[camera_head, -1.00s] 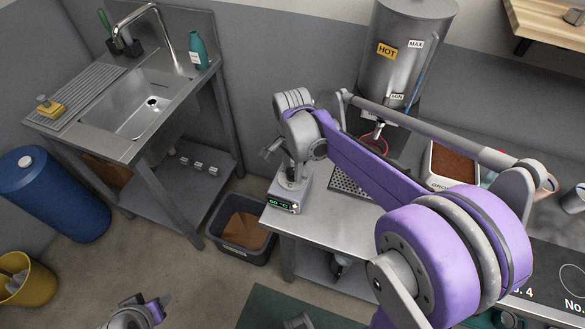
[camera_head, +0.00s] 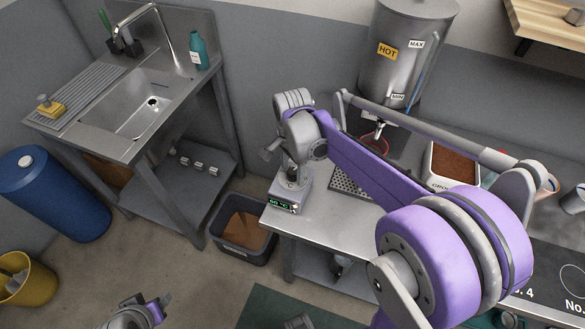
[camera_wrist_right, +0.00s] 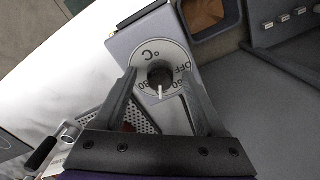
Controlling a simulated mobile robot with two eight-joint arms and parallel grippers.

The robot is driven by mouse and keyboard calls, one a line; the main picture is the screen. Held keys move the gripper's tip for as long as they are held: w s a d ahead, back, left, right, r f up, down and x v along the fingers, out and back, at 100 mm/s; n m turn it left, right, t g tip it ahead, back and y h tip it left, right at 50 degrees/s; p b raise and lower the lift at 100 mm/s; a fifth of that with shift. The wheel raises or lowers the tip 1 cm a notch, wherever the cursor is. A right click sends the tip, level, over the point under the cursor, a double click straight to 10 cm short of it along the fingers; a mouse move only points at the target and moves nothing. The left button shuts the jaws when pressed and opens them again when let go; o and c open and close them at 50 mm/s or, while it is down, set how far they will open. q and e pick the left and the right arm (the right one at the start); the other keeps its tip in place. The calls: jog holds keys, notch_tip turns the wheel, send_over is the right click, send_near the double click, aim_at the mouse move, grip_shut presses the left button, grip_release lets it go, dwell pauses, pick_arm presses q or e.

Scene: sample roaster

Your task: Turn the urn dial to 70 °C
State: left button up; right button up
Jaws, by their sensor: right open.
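The urn (camera_head: 395,75) is a steel cylinder with a HOT label at the back of the steel bench. The grey dial box (camera_head: 290,192) is at the bench's left front corner, its small green display reading what looks like 60 °C. In the right wrist view the round dial (camera_wrist_right: 148,54) has a dark knob (camera_wrist_right: 159,74), with a white pointer toward the picture's bottom. Part of the scale is hidden. My right gripper (camera_wrist_right: 158,80) is open, one finger on each side of the knob; contact is unclear. My left gripper (camera_head: 158,306) is low at the bottom edge, its jaws unclear.
A perforated drip tray (camera_head: 350,183) and a container of brown grounds (camera_head: 452,165) are on the bench. A dark bin (camera_head: 243,228) stands on the floor to its left. The sink unit (camera_head: 125,110) is further left. My right arm hides part of the bench.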

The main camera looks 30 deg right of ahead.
aim_at(293, 171)
notch_tip(293, 171, up, 11)
jog(key=shift+p, duration=0.4)
jog(key=shift+f, duration=0.1)
dwell(0.3)
jog(key=s+a+f+n+t, duration=0.2)
jog(key=s+a+f+n, duration=0.1)
jog(key=s+n, duration=0.4)
jog(key=s+a+f+n+t, duration=0.3)
jog(key=s+f+n, duration=0.3)
jog(key=s+n, duration=0.2)
jog(key=shift+s+a+f+n+p, duration=0.25)
jog(key=shift+n+p, duration=0.1)
jog(key=shift+n, duration=0.35)
